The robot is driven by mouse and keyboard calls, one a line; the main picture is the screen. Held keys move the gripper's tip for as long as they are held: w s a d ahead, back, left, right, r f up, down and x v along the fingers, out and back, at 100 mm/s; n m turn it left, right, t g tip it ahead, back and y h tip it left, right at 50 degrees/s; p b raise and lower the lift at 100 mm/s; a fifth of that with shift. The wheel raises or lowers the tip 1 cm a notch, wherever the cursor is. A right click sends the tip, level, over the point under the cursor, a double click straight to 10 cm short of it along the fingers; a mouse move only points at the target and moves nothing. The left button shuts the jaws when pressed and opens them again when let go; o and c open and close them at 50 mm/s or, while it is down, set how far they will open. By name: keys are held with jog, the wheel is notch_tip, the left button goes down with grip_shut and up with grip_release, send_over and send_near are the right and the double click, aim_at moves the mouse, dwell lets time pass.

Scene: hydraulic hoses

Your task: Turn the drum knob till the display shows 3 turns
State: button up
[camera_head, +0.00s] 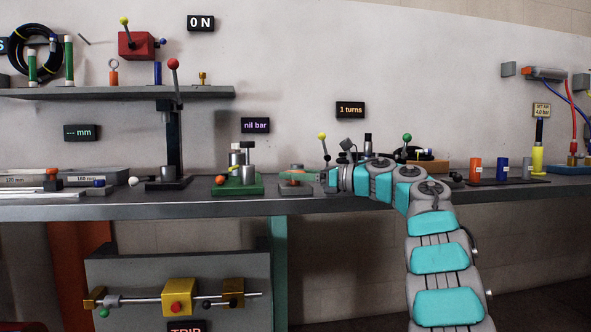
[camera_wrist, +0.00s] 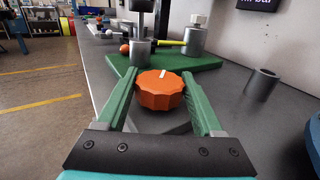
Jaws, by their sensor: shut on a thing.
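The orange drum knob (camera_wrist: 160,90), ridged around its side with a white mark on top, sits between the green fingers of my gripper (camera_wrist: 161,74) in the wrist view. The fingers are shut on it from both sides. In the head view my gripper (camera_head: 302,174) reaches in from the right, low over the bench, and mostly hides the knob. The turns display (camera_head: 350,109) on the wall reads "1 turns". The white mark points away from my wrist and slightly right.
A green plate (camera_head: 238,189) with grey cylinders and an orange ball stands just left of the knob. A grey hollow cylinder (camera_wrist: 262,84) stands to the right in the wrist view. Yellow- and green-topped levers (camera_head: 407,139) stand behind my arm. The bench (camera_head: 220,207) has a front edge close by.

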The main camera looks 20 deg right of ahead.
jog(key=shift+n+g+y+p, duration=0.5)
jog(key=shift+g+y+p, duration=0.1)
jog(key=shift+p, duration=0.05)
jog(key=o, duration=1.4)
jog(key=v, duration=0.7)
jog(key=shift+s+d+b, duration=0.2)
jog(key=shift+d+b, duration=0.1)
jog(key=shift+b, duration=0.1)
jog(key=shift+a, duration=0.1)
